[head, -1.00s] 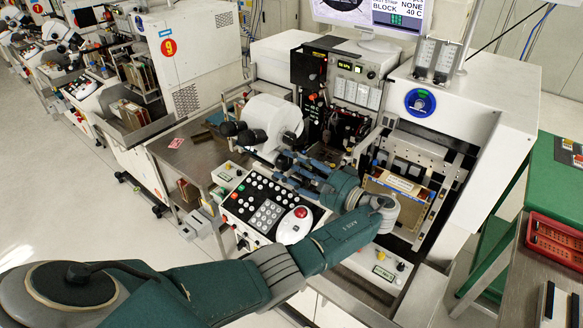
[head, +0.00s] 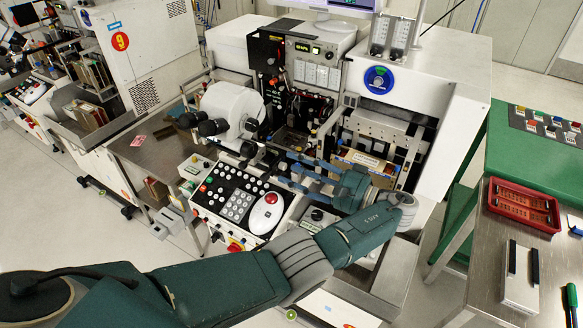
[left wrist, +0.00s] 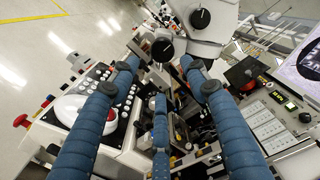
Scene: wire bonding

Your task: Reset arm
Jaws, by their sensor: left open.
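My left arm reaches in from the left in the head view. My left gripper (head: 275,168) is in front of the wire bonding machine (head: 305,47), close to the white microscope head (head: 232,108) and above the inner end of the keypad panel (head: 235,198). In the left wrist view its blue fingers (left wrist: 160,85) are spread apart with nothing between them. The microscope eyepieces (left wrist: 200,18) are just beyond the fingertips there, and the control panel with a red button (left wrist: 75,85) is at the left. My right gripper is not in view.
A brown and white boxed part (head: 360,160) sits in the machine's bay, close to my wrist. At the right, a steel table holds a red tray (head: 523,205) and a white block with black strips (head: 519,275). A green table (head: 540,150) stands behind it.

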